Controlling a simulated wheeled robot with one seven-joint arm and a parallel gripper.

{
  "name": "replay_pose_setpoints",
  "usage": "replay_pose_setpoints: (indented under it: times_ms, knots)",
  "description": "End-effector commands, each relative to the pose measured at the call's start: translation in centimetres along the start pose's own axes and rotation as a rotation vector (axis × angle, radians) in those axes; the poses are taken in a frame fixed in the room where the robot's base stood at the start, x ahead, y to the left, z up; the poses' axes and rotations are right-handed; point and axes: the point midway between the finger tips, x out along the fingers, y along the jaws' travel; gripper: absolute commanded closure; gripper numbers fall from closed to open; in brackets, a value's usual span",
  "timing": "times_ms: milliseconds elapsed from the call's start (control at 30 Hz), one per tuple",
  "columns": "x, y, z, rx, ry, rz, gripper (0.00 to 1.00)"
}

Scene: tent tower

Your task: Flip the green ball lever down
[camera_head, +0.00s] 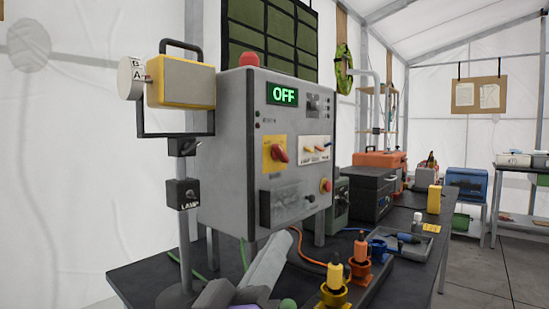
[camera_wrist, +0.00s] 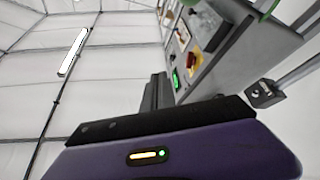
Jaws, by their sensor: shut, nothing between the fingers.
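The grey control box (camera_head: 234,150) stands on the table and shows a green OFF display (camera_head: 283,94). A white plate (camera_head: 315,158) on its front carries a row of small levers with coloured ends. The ends are too small for me to pick out a green ball or tell which way each lever points. In the wrist view the box front is seen at a steep angle, with the lever plate (camera_wrist: 183,35) near the top. My gripper (camera_wrist: 156,92) is shut and empty, apart from the box front. Its fingertips are not clear in the head view.
A red rotary knob (camera_head: 279,154) on a yellow plate is left of the levers. A dark module (camera_head: 287,203) juts out below them. A lamp (camera_head: 181,84) on a post stands to the left. Coloured plugs (camera_head: 335,285) and tools crowd the table on the right.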

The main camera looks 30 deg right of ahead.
Motion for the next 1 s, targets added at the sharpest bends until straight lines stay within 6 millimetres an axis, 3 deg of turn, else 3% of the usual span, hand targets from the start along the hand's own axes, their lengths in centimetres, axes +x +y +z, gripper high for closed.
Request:
replay_pose_setpoints:
  times_ms: [33,200,433,633,1000]
  knots:
    - [0.6,0.8,-1.3,0.006,0.001,0.002,1.00]
    - [2.0,2.7,-4.3,0.006,0.002,0.001,1.00]
    - [3.6,4.6,-7.4,0.005,0.002,0.001,1.00]
    - [4.2,5.3,-8.6,0.002,0.003,0.000,1.00]
    - [4.2,5.4,-8.7,0.000,0.003,-0.001,1.00]
